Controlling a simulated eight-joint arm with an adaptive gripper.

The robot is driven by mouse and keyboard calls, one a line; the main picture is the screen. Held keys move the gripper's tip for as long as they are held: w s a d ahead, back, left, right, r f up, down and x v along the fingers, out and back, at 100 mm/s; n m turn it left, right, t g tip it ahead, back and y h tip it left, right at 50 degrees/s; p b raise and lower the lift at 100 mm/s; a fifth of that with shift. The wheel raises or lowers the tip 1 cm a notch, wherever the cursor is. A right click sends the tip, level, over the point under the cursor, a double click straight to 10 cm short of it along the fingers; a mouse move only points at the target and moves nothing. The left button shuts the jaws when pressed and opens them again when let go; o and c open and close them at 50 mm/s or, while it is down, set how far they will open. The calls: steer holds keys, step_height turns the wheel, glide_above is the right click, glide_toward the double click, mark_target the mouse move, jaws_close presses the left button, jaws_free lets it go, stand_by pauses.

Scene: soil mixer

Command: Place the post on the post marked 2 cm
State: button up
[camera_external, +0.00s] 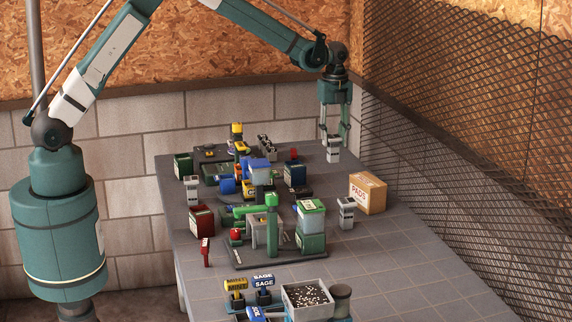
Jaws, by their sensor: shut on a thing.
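My gripper (334,138) is at the far right part of the table, its fingers pointing down. It is shut on a grey post (333,152) with a pale label. I cannot tell whether this post touches the table. A similar grey post (346,213) stands upright at the right, in front of the held one and left of the cardboard box. Another grey post (192,189) stands upright near the table's left edge. The labels are too small to read, so I cannot tell which post is marked 2 cm.
A cardboard box (367,193) marked PADS stands at the right. Coloured machine parts, including a green column (271,225) and a blue block (259,170), crowd the middle. A tray of speckled soil (307,298) is at the front. The table's right front is clear. A mesh fence (460,130) runs along the right.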

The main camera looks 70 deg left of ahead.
steer(key=shift+s+a+r, duration=0.1)
steer(key=shift+s+r, duration=0.15)
steer(key=shift+s, duration=0.25)
steer(key=s+r+p, duration=0.1)
steer(key=s+r, duration=0.2)
steer(key=s, duration=1.3)
steer(key=s+r+p, duration=0.2)
steer(key=s+r, duration=0.1)
steer(key=s, duration=1.3)
steer(key=s+r+p, duration=0.1)
steer(key=s+r, duration=0.2)
steer(key=s, duration=1.4)
steer(key=shift+r, duration=0.1)
steer(key=shift+f, duration=2.95)
